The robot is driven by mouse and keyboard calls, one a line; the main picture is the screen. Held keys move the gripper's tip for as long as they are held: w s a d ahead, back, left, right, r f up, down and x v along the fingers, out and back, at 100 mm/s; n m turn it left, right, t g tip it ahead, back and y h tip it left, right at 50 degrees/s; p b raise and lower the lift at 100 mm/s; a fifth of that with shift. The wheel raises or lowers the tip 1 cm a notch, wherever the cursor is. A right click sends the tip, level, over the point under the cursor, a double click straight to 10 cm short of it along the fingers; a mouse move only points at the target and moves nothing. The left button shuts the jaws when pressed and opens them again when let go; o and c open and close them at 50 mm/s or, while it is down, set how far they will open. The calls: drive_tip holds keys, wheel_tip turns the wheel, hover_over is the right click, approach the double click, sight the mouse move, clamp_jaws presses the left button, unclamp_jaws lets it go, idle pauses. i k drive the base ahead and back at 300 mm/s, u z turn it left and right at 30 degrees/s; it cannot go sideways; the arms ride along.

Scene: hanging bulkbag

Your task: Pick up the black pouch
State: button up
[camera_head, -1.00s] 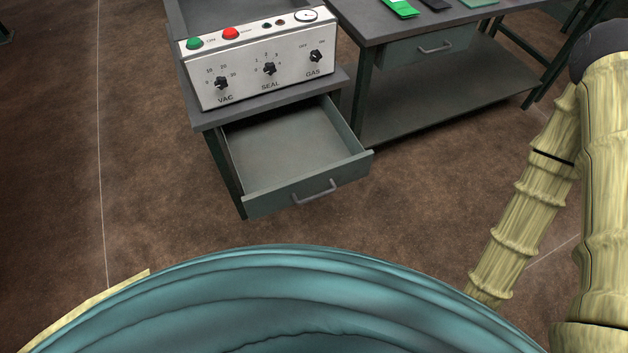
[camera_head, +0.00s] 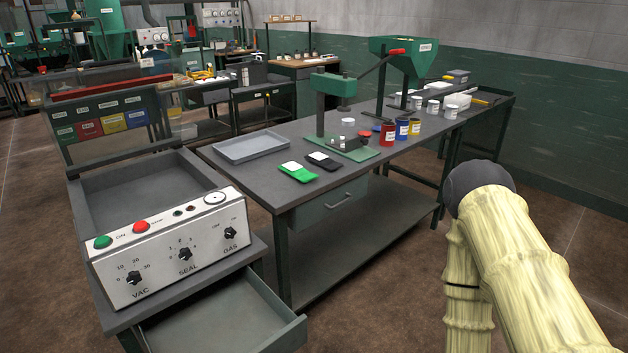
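The black pouch (camera_head: 325,161) lies flat on the grey workbench, right beside a green pouch (camera_head: 298,172) near the bench's front edge. It sits in front of a green press (camera_head: 334,112). Part of my pale, sleeved arm shows at the lower right, well apart from the pouches. My gripper is not in the picture.
The workbench (camera_head: 247,181) also holds a grey tray (camera_head: 250,147), a red can (camera_head: 387,135), blue cans and a green hopper (camera_head: 404,62). A vacuum sealer (camera_head: 168,245) stands at left, with an open, empty drawer (camera_head: 222,322) below it. Brown floor is clear at right.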

sight(322, 160)
drive_tip(key=z, duration=1.05)
drive_tip(key=i, duration=2.45)
drive_tip(key=u, duration=2.95)
drive_tip(key=i, duration=0.2)
drive_tip(key=u, duration=0.05)
